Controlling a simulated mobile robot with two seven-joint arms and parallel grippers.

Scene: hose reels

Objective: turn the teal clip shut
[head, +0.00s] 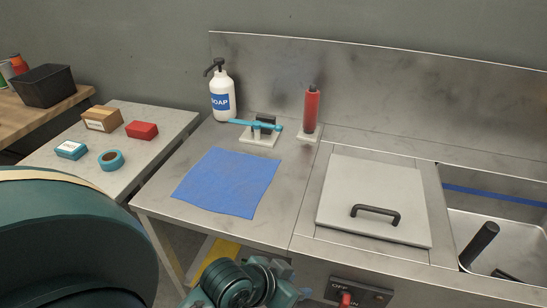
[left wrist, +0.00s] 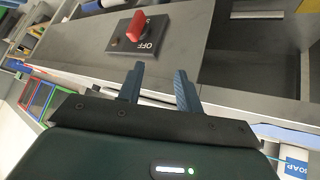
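The teal clip (head: 243,123) is a long, thin teal bar lying across a dark block on a small white base (head: 259,140). It stands on the steel counter behind the blue cloth in the head view. Whether its end is latched is too small to tell. My left arm shows low in the head view, in front of the counter and well away from the clip. My left gripper (left wrist: 160,85) is open and empty in the left wrist view, its two blue-grey fingers apart and pointing towards the red switch panel. My right gripper is not in view.
A soap bottle (head: 222,95) and a red cylinder (head: 311,112) stand either side of the clip. A blue cloth (head: 228,182) lies in front. A lid with a dark handle (head: 375,215) and a sink are right. A red switch (left wrist: 138,26) is on the front panel.

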